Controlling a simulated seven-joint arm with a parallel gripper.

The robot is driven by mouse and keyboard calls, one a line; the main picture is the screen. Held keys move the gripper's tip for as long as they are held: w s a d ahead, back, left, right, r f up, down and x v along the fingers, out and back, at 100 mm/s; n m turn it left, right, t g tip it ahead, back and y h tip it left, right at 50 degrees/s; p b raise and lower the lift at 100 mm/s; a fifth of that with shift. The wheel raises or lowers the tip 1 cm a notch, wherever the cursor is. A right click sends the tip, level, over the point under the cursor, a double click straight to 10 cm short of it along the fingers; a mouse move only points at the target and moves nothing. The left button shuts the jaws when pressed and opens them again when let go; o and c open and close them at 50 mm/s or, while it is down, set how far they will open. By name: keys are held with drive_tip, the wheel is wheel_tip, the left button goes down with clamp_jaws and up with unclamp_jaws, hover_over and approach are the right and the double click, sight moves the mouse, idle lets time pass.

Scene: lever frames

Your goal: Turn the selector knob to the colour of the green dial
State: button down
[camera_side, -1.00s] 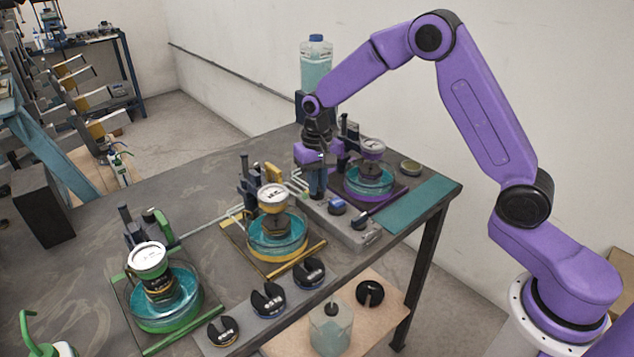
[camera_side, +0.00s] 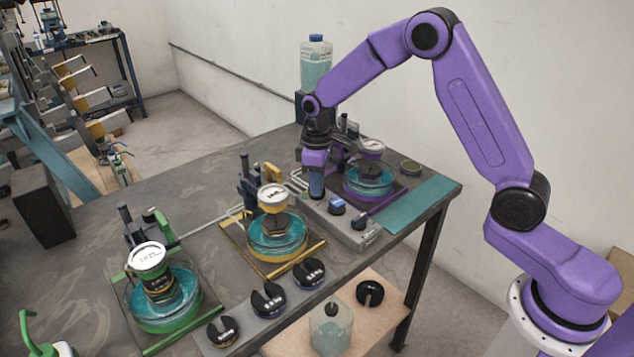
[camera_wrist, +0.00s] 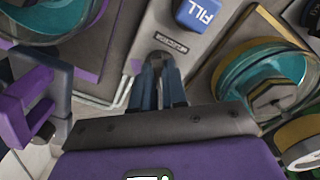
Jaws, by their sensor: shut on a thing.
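The green dial (camera_side: 147,257) is a white-faced gauge above a green-rimmed basin of teal liquid (camera_side: 166,303), at the front left of the table in the side view. My gripper (camera_side: 316,194) is low over the far end of the grey control panel (camera_side: 350,236). In the wrist view my gripper (camera_wrist: 158,82) has its dark fingers close together, pointing down at the panel by a small label. It is shut on the selector knob, which the fingers hide almost wholly. The knob's pointing direction cannot be seen.
A blue FILL button (camera_wrist: 199,13) and a dark lever knob (camera_side: 360,222) sit on the panel near my gripper. Yellow (camera_side: 273,198) and purple (camera_side: 371,149) dial stations flank the panel. Slotted black weights (camera_side: 268,299) stand along the table's front edge.

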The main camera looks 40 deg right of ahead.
drive_tip(key=shift+n, duration=1.1)
drive_tip(key=shift+r, duration=0.1)
drive_tip(key=c, duration=1.2)
unclamp_jaws()
drive_tip(key=shift+o, duration=0.2)
wheel_tip(320, 180, up, 17)
drive_tip(key=shift+r, duration=0.15)
